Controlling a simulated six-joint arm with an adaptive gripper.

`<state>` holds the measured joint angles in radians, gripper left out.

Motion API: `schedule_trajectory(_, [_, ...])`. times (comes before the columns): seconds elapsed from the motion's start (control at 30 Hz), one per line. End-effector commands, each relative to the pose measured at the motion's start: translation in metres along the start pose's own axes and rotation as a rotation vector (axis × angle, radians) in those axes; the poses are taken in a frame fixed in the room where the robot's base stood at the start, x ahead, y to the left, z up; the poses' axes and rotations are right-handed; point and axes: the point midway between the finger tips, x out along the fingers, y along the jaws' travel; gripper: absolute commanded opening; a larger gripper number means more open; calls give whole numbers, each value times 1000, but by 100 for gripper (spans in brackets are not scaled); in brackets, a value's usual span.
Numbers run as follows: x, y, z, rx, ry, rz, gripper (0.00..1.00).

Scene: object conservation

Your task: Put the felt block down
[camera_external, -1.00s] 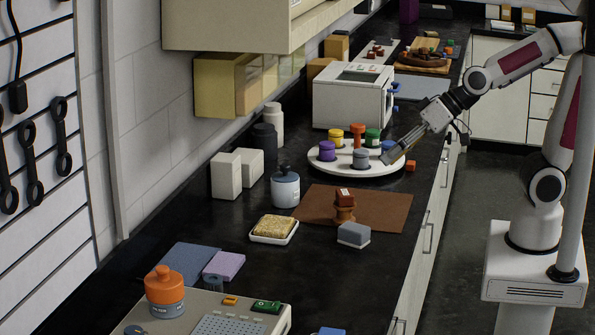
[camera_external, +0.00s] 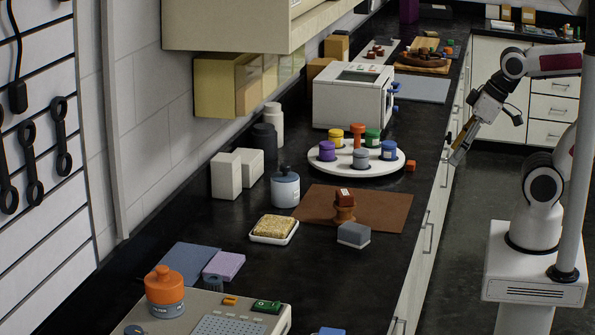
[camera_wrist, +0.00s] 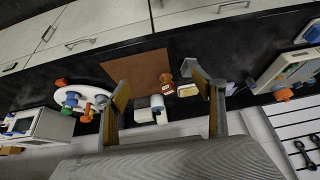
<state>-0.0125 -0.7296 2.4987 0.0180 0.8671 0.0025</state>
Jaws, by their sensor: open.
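The grey block with a pale base (camera_external: 353,234), which looks like the felt block, rests on the black counter. In the wrist view a small grey shape (camera_wrist: 187,67) beside the right finger appears to be this block. My gripper (camera_external: 456,157) is well away from it, up and to the right, by the counter's front edge. In the wrist view its fingers (camera_wrist: 160,80) are spread, with nothing held between them.
A red-brown stamp on a stand (camera_external: 344,205) is on the mat beside the block. A white round tray (camera_external: 340,172) holds several coloured pots. A sponge dish (camera_external: 273,230) and grey jar (camera_external: 285,187) stand left. Bare counter lies in front of the block.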

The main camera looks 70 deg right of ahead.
Motion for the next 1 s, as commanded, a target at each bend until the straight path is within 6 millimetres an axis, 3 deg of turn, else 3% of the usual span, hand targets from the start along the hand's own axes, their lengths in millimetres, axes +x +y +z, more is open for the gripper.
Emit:
schedule_trajectory(0.13, [0,8,9,-1,-34,23,68])
schedule_trajectory(0.57, [16,7,8,11,-108,18,68])
schedule_trajectory(1.0, [51,0,-7,106,-243,-7,68])
